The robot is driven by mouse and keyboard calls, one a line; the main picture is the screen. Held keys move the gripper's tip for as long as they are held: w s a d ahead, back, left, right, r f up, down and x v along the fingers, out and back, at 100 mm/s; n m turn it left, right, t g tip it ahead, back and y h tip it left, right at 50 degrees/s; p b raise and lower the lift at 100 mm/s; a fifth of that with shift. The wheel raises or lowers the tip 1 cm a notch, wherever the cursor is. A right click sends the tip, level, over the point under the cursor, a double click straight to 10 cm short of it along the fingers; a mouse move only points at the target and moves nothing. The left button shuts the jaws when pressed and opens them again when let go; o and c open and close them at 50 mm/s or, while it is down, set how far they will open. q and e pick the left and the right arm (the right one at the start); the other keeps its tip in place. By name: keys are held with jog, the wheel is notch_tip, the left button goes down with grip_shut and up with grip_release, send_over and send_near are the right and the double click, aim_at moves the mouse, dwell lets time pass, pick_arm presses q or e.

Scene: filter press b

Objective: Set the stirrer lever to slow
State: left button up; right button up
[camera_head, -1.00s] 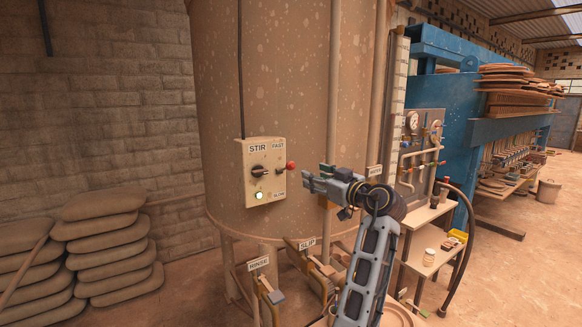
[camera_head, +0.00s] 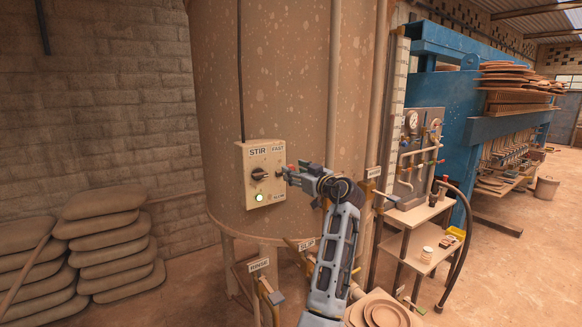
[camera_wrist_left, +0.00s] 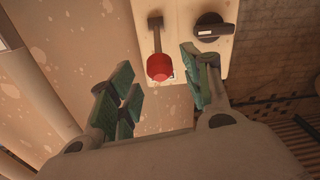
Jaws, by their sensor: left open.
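The stirrer box (camera_head: 247,190) is a cream panel on the big tank, marked STIR and FAST, with a SLOW label low on its right. In the left wrist view the stirrer lever shows as a thin rod with a red ball (camera_wrist_left: 160,67). My left gripper (camera_head: 287,173) is open at the box's right edge. Its green-padded fingers stand on either side of the red ball in the wrist view; contact cannot be told. In the head view the gripper mostly hides the lever.
The spotted tank (camera_head: 285,70) fills the middle, with vertical pipes on its right. Below are valves labelled RINSE (camera_head: 259,264) and SLIP. A shelf unit (camera_head: 413,218) and a blue press (camera_head: 450,95) stand right. Stacked sacks (camera_head: 110,240) lie left.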

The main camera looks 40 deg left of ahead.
pick_arm(q)
jog(key=shift+p+x, duration=0.4)
jog(key=shift+x, duration=1.2)
grip_shut()
